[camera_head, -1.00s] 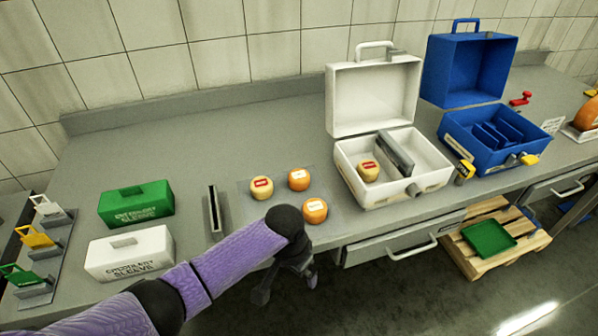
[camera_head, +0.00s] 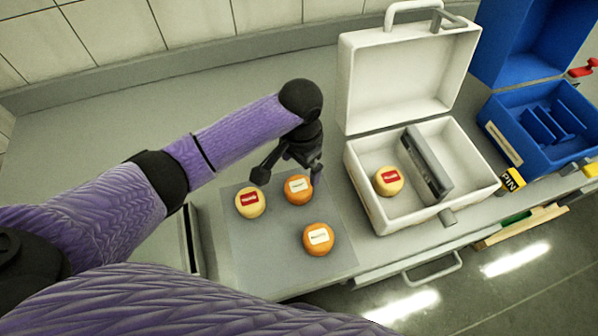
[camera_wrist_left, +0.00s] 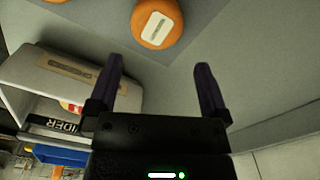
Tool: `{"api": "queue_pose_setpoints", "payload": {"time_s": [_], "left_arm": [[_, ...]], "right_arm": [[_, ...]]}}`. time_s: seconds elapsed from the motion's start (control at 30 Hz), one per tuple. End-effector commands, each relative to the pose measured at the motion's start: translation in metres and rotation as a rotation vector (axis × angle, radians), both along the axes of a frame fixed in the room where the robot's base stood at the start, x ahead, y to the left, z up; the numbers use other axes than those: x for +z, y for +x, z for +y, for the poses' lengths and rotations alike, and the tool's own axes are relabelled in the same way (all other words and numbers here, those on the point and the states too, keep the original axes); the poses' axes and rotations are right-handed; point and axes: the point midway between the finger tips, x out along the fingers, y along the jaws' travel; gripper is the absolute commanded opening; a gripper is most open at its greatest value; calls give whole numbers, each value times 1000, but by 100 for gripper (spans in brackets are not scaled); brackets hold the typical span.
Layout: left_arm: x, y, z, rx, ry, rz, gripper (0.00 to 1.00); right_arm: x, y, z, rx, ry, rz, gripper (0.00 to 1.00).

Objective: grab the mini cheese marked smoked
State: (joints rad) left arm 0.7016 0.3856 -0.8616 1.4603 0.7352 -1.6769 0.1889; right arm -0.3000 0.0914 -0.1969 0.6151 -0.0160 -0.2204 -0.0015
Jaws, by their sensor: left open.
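Two orange mini cheeses with pale labels sit on a grey mat (camera_head: 270,262), one at the back (camera_head: 299,189) and one at the front (camera_head: 318,240). A yellow mini cheese with a red label (camera_head: 250,202) sits at the mat's left. Another yellow one with a red label (camera_head: 388,181) sits inside the white case. The label words are too small to read. My left gripper (camera_head: 288,178) is open and empty, just behind the back orange cheese. In the wrist view an orange cheese (camera_wrist_left: 157,22) lies beyond the open fingers (camera_wrist_left: 158,85). My right gripper is not in view.
The open white case (camera_head: 365,202), with a grey divider (camera_head: 428,165), stands right of the mat. The open blue case (camera_head: 540,125) is farther right. The counter behind my left arm is clear up to the wall.

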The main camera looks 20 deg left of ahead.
Motion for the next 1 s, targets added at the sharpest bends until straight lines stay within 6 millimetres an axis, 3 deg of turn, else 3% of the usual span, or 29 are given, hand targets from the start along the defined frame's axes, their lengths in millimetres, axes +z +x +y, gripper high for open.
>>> {"api": "queue_pose_setpoints", "payload": {"time_s": [0.03,0.4,0.67,1.0], "left_arm": [[-14,-1,0,0,2,3,100],[-76,-8,1,1,2,3,100],[-77,-8,1,1,1,-1,98],[-77,-7,1,1,1,-1,26]], "right_arm": [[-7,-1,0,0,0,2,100],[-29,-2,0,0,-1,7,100],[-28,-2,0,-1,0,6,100],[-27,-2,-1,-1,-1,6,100]]}}
